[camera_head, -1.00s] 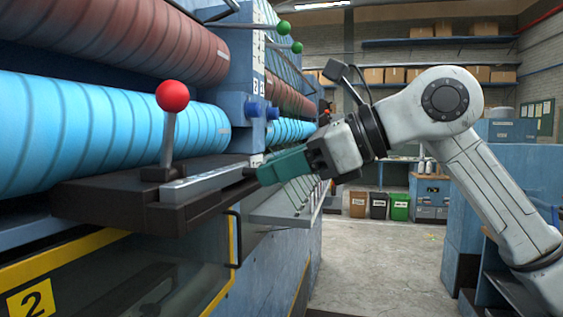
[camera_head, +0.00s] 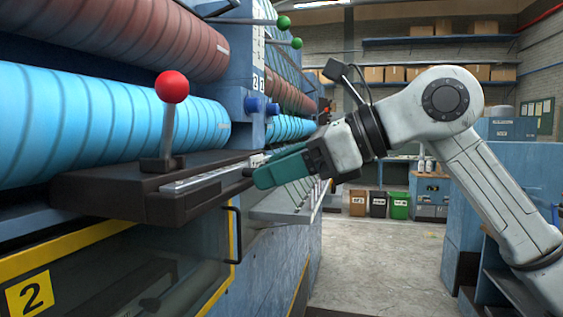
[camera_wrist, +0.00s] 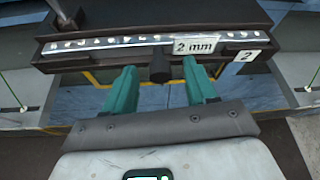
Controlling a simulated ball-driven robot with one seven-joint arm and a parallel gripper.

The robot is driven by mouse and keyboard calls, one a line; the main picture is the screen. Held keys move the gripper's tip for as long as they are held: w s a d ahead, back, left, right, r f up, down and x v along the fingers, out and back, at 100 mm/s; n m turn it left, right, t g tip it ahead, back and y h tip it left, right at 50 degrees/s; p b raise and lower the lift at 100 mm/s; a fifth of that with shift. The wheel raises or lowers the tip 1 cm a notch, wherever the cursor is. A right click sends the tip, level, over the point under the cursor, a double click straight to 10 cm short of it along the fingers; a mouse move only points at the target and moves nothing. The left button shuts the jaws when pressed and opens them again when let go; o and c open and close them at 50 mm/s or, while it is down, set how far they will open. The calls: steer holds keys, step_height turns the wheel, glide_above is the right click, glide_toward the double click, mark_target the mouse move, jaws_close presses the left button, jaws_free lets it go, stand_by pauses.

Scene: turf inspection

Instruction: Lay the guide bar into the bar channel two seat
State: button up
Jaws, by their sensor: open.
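The guide bar (camera_head: 205,178) is a slim silver strip lying along the dark bar channel (camera_head: 95,192) on the machine front. In the wrist view the bar (camera_wrist: 115,42) runs lengthwise in the dark channel (camera_wrist: 95,63), with a row of pale marks and a "2 mm" label. A "2" plate (camera_wrist: 248,55) sits at the channel's right end. My gripper (camera_head: 257,178) has teal fingers, apart on either side of the knob in the wrist view (camera_wrist: 158,80). How deep the bar sits cannot be told.
A red-knobbed lever (camera_head: 172,87) stands on the channel block. Blue and red ribbed rollers (camera_head: 110,130) lie behind. A yellow-framed cover (camera_head: 70,262) marked "2" is below. A slotted rail (camera_head: 285,205) lies beyond my gripper. The floor (camera_head: 375,255) to the right is clear.

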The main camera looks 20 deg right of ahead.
steer(key=b+v, duration=0.3)
steer(key=v, duration=0.7)
steer(key=shift+s+d+r, duration=0.2)
steer(key=shift+d+r, duration=0.05)
